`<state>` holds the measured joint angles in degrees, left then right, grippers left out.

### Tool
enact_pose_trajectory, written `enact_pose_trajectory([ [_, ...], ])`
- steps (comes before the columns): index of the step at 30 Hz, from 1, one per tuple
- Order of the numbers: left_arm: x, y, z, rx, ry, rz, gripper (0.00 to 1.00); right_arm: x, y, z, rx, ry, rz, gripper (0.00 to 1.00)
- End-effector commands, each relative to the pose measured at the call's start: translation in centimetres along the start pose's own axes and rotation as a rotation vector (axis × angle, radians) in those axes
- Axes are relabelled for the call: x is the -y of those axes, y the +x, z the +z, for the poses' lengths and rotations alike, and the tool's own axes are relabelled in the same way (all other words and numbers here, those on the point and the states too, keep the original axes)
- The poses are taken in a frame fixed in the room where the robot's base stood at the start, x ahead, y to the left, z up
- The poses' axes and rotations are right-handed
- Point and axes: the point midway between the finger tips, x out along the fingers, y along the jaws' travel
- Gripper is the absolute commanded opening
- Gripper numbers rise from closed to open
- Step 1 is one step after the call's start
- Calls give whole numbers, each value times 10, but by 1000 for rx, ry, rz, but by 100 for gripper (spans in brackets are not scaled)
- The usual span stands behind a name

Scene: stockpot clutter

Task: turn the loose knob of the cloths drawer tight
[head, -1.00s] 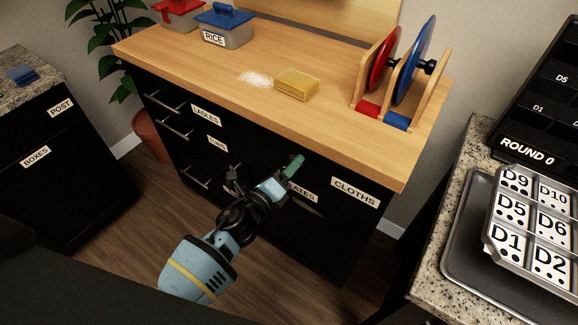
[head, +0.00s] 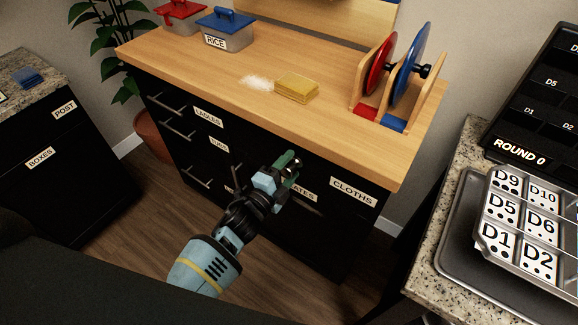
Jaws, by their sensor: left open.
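The cloths drawer (head: 366,206) is the black front at the upper right of the wooden-topped cabinet, under a white CLOTHS label (head: 353,190). Its knob cannot be made out in this view. My left gripper (head: 291,166) is open, with green fingertips, in front of the cabinet just left of the PLATES label, which it partly covers. It is to the left of the CLOTHS label and holds nothing that I can see. My right gripper is not in view.
On the wooden top (head: 330,128) are a yellow sponge (head: 297,88), white spilled grains (head: 257,83), the RICE box (head: 226,32), a red-lidded box (head: 180,15) and a plate rack (head: 387,97). A granite counter (head: 440,265) with a metal tray stands at the right.

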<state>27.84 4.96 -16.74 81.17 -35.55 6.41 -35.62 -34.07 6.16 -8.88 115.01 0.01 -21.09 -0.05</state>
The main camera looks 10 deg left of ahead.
Motion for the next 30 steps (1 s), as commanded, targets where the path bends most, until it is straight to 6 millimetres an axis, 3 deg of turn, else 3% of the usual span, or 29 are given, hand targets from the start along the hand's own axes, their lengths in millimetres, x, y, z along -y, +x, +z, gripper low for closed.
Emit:
enact_pose_trajectory([
  [4, 0, 0, 0, 0, -57, 1, 58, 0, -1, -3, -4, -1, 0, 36],
  [12, 0, 0, 0, 0, -371, 0, 58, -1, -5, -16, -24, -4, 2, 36],
  [20, -1, 0, 0, 1, -453, 1, 58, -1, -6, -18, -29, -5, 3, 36],
  [27, 0, 0, 0, 0, -762, -1, 58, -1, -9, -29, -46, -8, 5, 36],
  [30, -2, 0, 0, 1, -799, 1, 58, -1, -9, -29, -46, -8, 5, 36],
])
